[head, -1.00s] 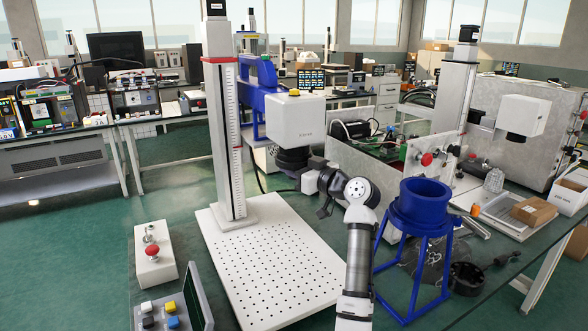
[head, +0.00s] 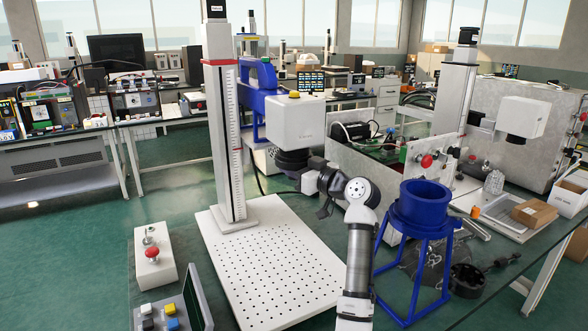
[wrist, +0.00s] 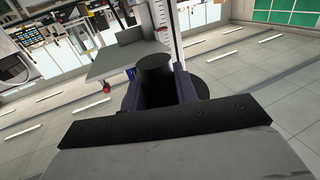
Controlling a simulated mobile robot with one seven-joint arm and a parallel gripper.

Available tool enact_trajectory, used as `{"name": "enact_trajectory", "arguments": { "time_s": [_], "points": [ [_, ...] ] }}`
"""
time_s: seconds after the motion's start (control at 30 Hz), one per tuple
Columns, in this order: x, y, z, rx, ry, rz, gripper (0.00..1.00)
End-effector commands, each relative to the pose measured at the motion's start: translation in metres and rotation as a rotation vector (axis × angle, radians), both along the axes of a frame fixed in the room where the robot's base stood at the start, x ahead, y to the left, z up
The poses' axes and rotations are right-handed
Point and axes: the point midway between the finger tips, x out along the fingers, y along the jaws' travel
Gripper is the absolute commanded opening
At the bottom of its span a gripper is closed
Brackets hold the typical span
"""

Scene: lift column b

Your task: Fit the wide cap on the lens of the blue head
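My gripper (head: 325,208) is just right of and below the lens. In the wrist view my gripper (wrist: 158,90) has its fingers on either side of a dark round piece (wrist: 153,66) with a wider black disc around it, which looks like the wide cap. The gap between cap and lens cannot be judged.
A white perforated base plate (head: 268,262) lies below the head. A blue ring stand (head: 410,245) is right of my arm, with a black round part (head: 467,279) beside it. A second white head (head: 520,116) hangs at right. A red-button box (head: 154,258) stands at left.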

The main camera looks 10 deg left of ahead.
Motion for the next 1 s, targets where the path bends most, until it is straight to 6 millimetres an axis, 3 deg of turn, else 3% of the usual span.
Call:
{"name": "enact_trajectory", "arguments": {
  "time_s": [0.03, 0.17, 0.57, 1.0],
  "points": [
    [0.0, 0.0, 0.0, 0.001, -0.001, 0.0, 0.36],
    [0.0, 0.0, 0.0, 0.0, 0.0, 0.0, 0.53],
    [-0.005, -0.008, -0.002, 0.001, -0.001, -0.001, 0.54],
    [-0.058, -0.083, -0.003, 0.0, -0.001, -0.004, 0.54]
  ]
}}
